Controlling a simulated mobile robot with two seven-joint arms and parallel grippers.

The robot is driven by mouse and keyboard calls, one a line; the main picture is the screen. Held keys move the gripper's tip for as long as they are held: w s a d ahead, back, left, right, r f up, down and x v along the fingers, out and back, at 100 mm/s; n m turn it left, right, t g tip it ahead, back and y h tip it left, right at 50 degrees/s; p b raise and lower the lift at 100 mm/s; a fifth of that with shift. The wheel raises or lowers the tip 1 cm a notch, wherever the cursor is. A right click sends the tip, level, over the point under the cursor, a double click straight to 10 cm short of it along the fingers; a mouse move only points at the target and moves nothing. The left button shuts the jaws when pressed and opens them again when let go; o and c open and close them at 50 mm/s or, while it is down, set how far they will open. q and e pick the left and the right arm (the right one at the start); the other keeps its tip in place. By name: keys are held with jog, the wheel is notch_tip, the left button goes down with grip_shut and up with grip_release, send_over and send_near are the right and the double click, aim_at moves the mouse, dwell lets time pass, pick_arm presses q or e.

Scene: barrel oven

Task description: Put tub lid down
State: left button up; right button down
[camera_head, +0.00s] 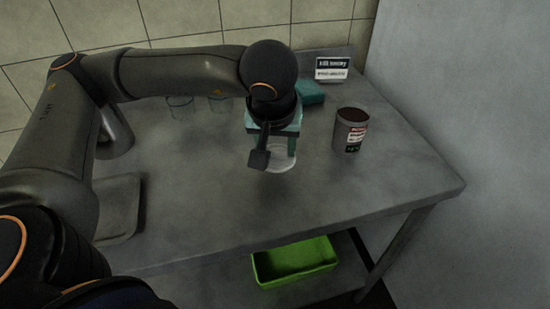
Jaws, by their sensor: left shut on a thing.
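My left gripper (274,158) reaches down over the middle of the metal table (230,210), fingers pointing down. It is shut on a pale, translucent round lid (283,167), partly hidden behind the fingers. The lid is low over the table top; I cannot tell whether it touches it. A grey tub (348,137) with a printed label stands upright to the right of the gripper. Its top is open and shows dark brown contents. My right gripper is not in view.
A teal block (311,93) and a small sign (332,69) are at the back. Clear glasses (180,106) stand behind my left arm. A dark flat board (118,212) lies at left. A green bin (294,264) sits below. The table's front right is bare.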

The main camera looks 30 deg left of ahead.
aim_at(274, 155)
pick_arm(q)
jog(key=shift+w+a+f, duration=0.15)
jog(key=shift+a+f, duration=0.05)
jog(key=shift+f, duration=0.15)
jog(key=shift+w+a+f, duration=0.1)
jog(key=shift+f, duration=0.8)
jog(key=shift+w+a+f, duration=0.1)
jog(key=shift+f, duration=0.75)
jog(key=shift+f+b, duration=0.25)
jog(key=shift+b, duration=0.2)
jog(key=o, duration=1.3)
jog(key=shift+r, duration=0.1)
